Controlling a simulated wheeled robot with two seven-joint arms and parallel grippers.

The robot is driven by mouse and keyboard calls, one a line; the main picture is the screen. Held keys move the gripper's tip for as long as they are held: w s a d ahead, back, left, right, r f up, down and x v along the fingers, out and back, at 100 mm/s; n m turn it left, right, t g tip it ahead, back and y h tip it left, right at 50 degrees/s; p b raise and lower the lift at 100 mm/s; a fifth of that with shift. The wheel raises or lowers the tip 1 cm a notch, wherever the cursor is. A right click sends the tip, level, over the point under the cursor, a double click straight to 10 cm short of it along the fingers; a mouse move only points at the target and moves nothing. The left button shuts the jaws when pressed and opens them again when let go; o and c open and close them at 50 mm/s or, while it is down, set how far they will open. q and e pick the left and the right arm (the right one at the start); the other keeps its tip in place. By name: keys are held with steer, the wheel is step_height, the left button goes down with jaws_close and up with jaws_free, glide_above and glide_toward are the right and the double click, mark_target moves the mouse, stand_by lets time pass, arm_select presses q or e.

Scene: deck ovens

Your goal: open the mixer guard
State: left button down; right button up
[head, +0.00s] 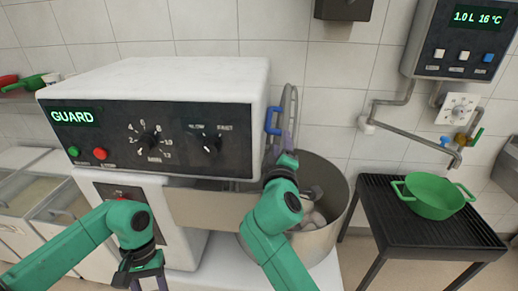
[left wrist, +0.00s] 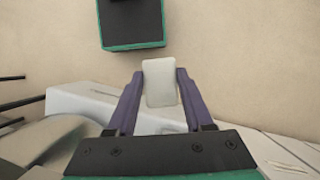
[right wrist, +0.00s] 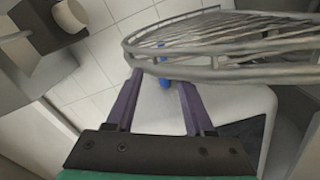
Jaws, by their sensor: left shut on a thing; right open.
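The mixer (head: 180,85) has a white housing and a dark panel with a lit GUARD display (head: 72,116). Its wire guard (head: 290,105) stands upright, nearly edge-on, beside the housing above the steel bowl (head: 338,200). The guard's blue handle (head: 273,121) also shows in the right wrist view (right wrist: 165,84), behind a guard wire. My right gripper (right wrist: 161,80) is open, its fingers on either side of the handle; whether they touch it is unclear. My left gripper (left wrist: 160,78) is shut on a pale rounded plate (left wrist: 160,88) and hangs low in front of the mixer.
A water meter (head: 460,40) and pipes are on the tiled wall. Pale-topped bins (head: 25,190) stand left of the mixer. A dark wall box (head: 343,9) hangs above the guard.

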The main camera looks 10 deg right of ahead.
steer(key=shift+s+a, duration=0.1)
steer(key=shift+s, duration=0.1)
steer(key=b+v, duration=0.1)
steer(key=v, duration=1.2)
steer(key=shift+s+a, duration=0.15)
steer(key=shift+s, duration=0.2)
stand_by(0.3)
stand_by(0.4)
